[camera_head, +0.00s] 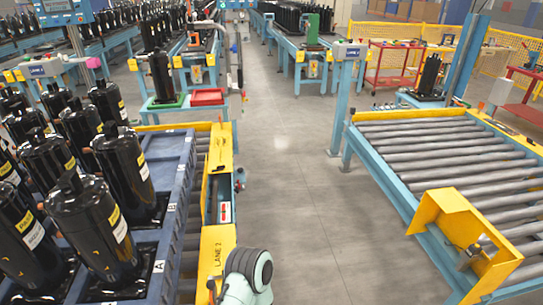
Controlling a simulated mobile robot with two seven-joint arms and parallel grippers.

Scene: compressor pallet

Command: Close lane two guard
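A yellow strip marked LANE 2 (217,262) runs along the right side of the left conveyor, at the bottom centre. Farther up the same side is a yellow panel (220,148). Between the two yellow parts is a gap with a small red and white label (225,212). A small dark, round fitting sits at the outer edge beside it. I cannot tell from this view which yellow part is the moving guard or how far it stands open. A pale arm link of mine with a dark round joint is at the bottom centre, close to the LANE 2 strip. Neither gripper shows.
A blue pallet (174,205) with several black compressors (125,165) fills the left. A roller conveyor (450,150) with a yellow hood (455,235) stands at the right. The grey floor aisle (290,190) between them is clear. A red tray (207,97) is farther back.

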